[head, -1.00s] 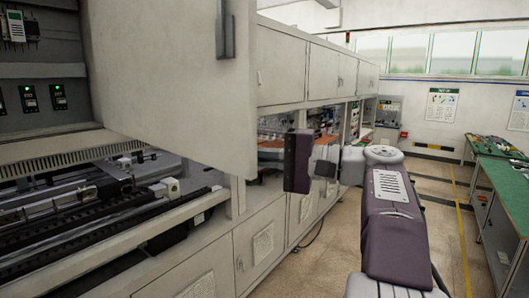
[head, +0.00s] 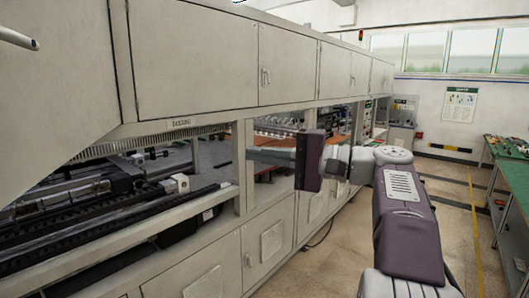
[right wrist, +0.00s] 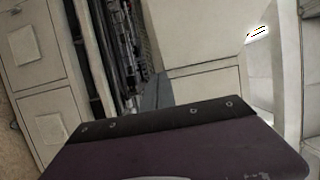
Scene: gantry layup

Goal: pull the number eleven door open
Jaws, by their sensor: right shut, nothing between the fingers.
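A large pale door panel (head: 50,100) stands open at the left of the head view, with a bar handle (head: 18,39) at the top left. No number eleven can be read on it, so I cannot tell for certain that it is that door. My right gripper (head: 256,155) is shut and empty, its fingers pointing left in front of the machine's open bay. It is well to the right of the panel and apart from the handle. My left gripper is not in view.
Closed upper cabinets (head: 195,58) run along the machine above the bay. Dark linear rails (head: 110,215) lie inside it, and closed lower doors (head: 205,275) are below. A green-topped workbench (head: 514,170) stands at the far right. The floor aisle (head: 450,190) between is clear.

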